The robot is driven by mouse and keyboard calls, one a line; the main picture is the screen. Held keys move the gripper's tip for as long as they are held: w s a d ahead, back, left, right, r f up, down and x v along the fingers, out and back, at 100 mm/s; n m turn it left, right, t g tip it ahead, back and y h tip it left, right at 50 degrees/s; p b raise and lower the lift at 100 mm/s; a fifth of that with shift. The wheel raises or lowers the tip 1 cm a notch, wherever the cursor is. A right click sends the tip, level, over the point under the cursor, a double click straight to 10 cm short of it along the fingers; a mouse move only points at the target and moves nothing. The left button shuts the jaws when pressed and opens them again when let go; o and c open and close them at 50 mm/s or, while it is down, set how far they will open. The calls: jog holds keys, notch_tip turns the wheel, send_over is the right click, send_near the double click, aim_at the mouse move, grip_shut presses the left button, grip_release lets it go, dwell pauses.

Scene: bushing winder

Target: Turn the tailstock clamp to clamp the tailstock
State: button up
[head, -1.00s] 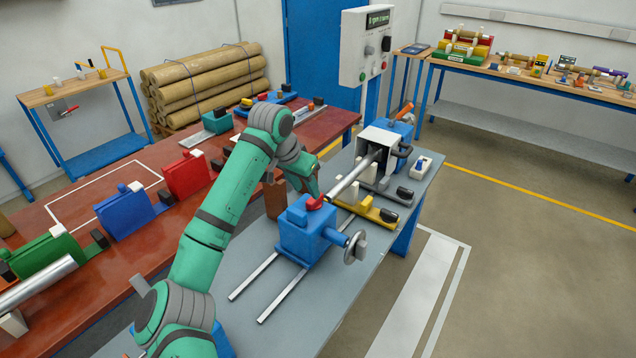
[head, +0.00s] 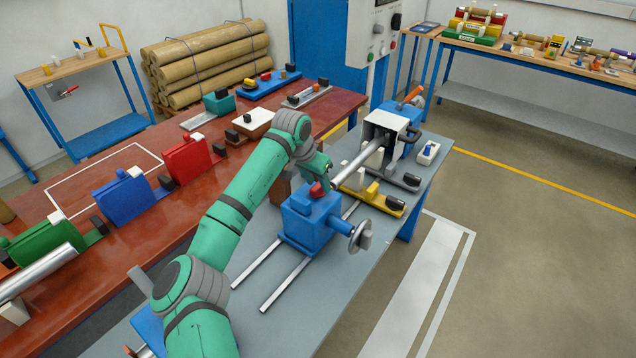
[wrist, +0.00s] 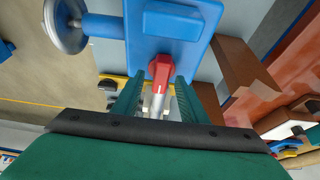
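The blue tailstock (head: 306,226) sits on two steel rails on the grey bench, with a round handwheel (head: 361,236) on its right side. The small red tailstock clamp (head: 319,191) is on top of it. My gripper (head: 318,176) is close to the clamp, partly hidden by my own wrist. In the wrist view, my gripper's two green fingers (wrist: 157,85) are apart, one on each side of the red clamp (wrist: 160,68). A gap shows beside the clamp, and I cannot tell whether either finger touches it.
A steel shaft (head: 357,167) runs from near the tailstock to the white-housed headstock (head: 388,128). A brown block (wrist: 246,66) stands close by my gripper in the wrist view. The rails' near part is clear.

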jog(key=shift+w+f, duration=0.2)
jog(key=shift+f, duration=0.15)
jog(key=shift+c, duration=0.3)
grip_shut()
jog(key=shift+d, duration=0.15)
jog(key=shift+w, duration=0.15)
